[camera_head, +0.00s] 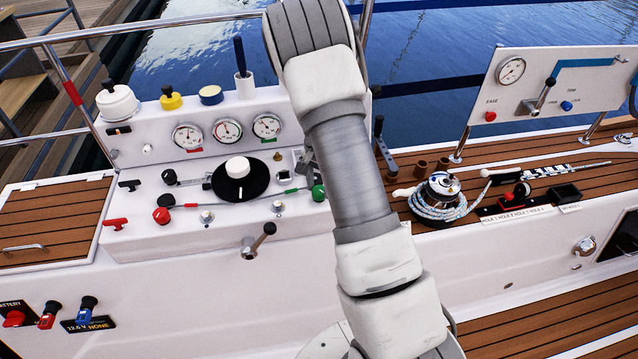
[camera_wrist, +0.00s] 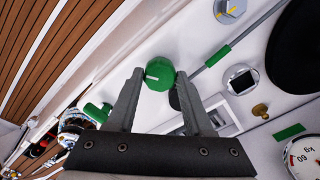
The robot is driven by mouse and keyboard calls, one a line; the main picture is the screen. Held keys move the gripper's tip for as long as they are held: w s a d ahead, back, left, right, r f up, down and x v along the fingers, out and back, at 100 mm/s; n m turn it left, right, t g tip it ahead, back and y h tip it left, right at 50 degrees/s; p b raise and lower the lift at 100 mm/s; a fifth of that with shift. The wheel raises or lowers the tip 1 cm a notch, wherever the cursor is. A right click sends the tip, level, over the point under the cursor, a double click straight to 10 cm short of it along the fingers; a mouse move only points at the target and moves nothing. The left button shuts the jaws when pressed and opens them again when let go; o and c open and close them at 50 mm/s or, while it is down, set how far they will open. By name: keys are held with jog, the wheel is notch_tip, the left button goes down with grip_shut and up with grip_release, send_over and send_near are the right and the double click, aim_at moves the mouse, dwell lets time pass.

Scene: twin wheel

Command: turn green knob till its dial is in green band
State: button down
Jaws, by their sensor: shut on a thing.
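The green knob (camera_wrist: 160,73) sits between my two fingertips in the wrist view, with a white pointer mark on its face. My gripper (camera_wrist: 158,78) is shut on it. In the head view the green knob (camera_head: 319,193) shows at the right end of the console, beside my forearm, which hides most of the gripper. The gauge with a green label (camera_head: 267,125) is the rightmost of three round dials on the upright panel. Its needle is too small to read against its band. Part of this gauge (camera_wrist: 304,156) shows at the right edge of the wrist view.
A red knob (camera_head: 161,215) and a black disc with a white hub (camera_head: 238,170) lie left of the green knob. A green handle (camera_wrist: 97,112) is close by in the wrist view. A lever (camera_head: 262,238) projects from the console front. A rope-wound winch (camera_head: 440,190) stands right of my arm.

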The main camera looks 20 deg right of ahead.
jog(key=m+p, duration=0.1)
jog(key=m, duration=0.4)
jog(key=shift+r+p, duration=0.15)
jog(key=shift+p, duration=0.25)
jog(key=shift+m+p, duration=0.6)
jog(key=shift+m, duration=1.4)
jog(key=shift+c, duration=1.5)
grip_release()
notch_tip(320, 180, up, 17)
jog(key=p, duration=0.2)
jog(key=shift+r, duration=0.15)
